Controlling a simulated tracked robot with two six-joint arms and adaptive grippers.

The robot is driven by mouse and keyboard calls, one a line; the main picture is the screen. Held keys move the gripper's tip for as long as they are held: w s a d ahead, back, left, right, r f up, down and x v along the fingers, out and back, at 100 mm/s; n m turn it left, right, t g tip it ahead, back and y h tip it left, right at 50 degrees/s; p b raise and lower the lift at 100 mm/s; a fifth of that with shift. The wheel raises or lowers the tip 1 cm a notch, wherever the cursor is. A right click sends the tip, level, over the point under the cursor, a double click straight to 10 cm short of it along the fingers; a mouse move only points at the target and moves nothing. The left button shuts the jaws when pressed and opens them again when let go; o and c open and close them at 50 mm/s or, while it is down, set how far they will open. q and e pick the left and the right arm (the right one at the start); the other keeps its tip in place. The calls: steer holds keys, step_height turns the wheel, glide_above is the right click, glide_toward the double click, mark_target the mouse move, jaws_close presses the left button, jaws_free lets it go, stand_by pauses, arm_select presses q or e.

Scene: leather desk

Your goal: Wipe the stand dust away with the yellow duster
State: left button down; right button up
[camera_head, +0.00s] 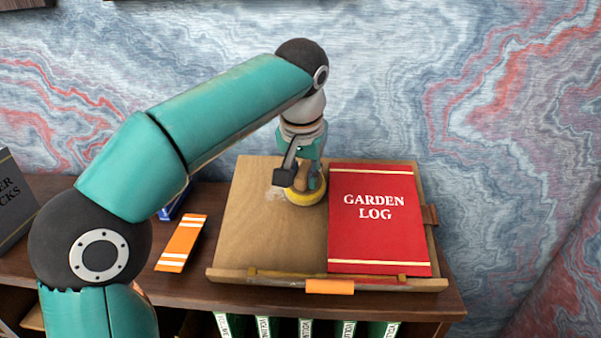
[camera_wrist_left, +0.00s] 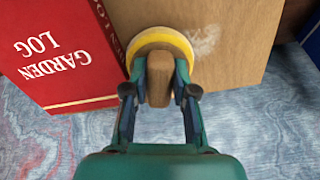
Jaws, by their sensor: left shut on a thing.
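The yellow duster (camera_head: 305,197) is a round yellow pad with a wooden grip, low over or on the wooden stand (camera_head: 245,235). My left gripper (camera_head: 306,182) is shut on the duster's grip, which shows between its fingers in the left wrist view (camera_wrist_left: 160,85). The yellow pad also shows there (camera_wrist_left: 163,40). A pale dust patch (camera_head: 274,193) lies on the stand's board just left of the duster. It also shows in the left wrist view (camera_wrist_left: 205,40). I cannot tell whether the pad touches the board. My right gripper is not in view.
A red Garden Log book (camera_head: 375,235) lies on the stand's right half, close beside the duster. An orange striped item (camera_head: 181,243) and a blue item (camera_head: 174,207) lie left of the stand. An orange piece (camera_head: 330,287) sits at its front ledge. The wall is behind.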

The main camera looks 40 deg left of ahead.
arm_select(q)
steer(key=shift+w+f, duration=0.1)
steer(key=shift+f, duration=0.2)
steer(key=shift+a, duration=0.1)
steer(key=shift+s+a+r, duration=0.1)
steer(key=shift+s+a, duration=0.4)
steer(key=shift+a, duration=0.25)
steer(key=shift+s+a, duration=0.5)
steer(key=shift+a, duration=0.25)
steer(key=shift+s+a+b, duration=0.15)
steer(key=shift+s+a, duration=0.35)
steer(key=shift+a, duration=0.35)
steer(key=shift+s+a+b, duration=0.15)
steer(key=shift+s+a, duration=0.35)
steer(key=shift+a, duration=0.35)
steer(key=shift+w+d+p, duration=0.15)
steer(key=shift+d+p, duration=0.15)
steer(key=shift+d, duration=0.05)
steer(key=shift+w+d+p, duration=0.4)
steer(key=shift+w+d, duration=0.2)
steer(key=shift+d, duration=0.4)
steer(key=shift+w+d+p, duration=0.35)
steer(key=shift+w+d, duration=0.3)
steer(key=shift+d, duration=0.3)
steer(key=shift+w+d+p, duration=0.4)
steer(key=shift+w+d, duration=0.2)
steer(key=shift+d, duration=0.4)
